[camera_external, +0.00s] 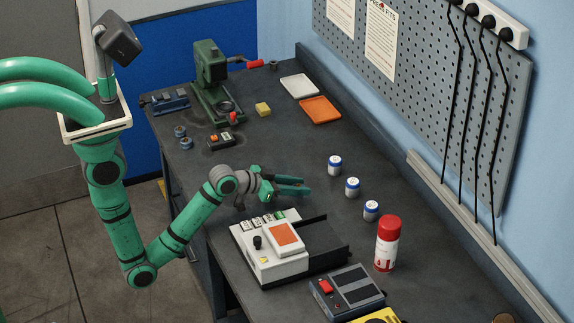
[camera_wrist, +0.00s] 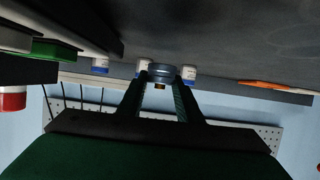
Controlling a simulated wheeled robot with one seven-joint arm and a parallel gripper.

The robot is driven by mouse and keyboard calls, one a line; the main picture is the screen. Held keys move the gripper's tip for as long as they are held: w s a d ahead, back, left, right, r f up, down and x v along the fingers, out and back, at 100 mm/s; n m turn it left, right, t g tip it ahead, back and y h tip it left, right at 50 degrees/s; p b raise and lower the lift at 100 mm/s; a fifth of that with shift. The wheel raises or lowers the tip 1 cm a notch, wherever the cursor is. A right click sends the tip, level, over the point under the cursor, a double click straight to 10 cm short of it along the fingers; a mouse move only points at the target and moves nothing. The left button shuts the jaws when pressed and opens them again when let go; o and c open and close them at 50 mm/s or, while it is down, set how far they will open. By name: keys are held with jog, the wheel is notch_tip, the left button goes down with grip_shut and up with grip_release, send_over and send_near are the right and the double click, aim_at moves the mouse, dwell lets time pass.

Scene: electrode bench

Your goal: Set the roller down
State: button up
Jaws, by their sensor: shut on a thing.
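In the wrist view my gripper (camera_wrist: 160,80) is shut on the roller (camera_wrist: 161,71), a short blue-grey cylinder between the fingertips with a small orange-brown part below it in the picture. In the external view my gripper (camera_external: 300,187) is level over the bench, just behind the white machine and pointing right towards the white jars. The roller is not clear there, hidden by the fingers. I cannot tell from these views whether it touches the bench (camera_external: 262,150). Two small blue-grey cylinders (camera_external: 183,137) stand at the bench's left edge.
The white machine (camera_external: 270,265) with an orange pad and dark rails is in front. Several blue-banded white jars (camera_external: 352,188) stand to the right, and a red-topped can (camera_external: 387,248) nearer. White (camera_external: 299,86) and orange trays (camera_external: 320,110) lie behind. Bench between gripper and trays is clear.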

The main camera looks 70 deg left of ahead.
jog(key=shift+f, duration=1.4)
jog(key=shift+f, duration=0.1)
jog(key=o, duration=1.1)
jog(key=shift+o, duration=0.4)
jog(key=v, duration=0.7)
jog(key=shift+s, duration=0.25)
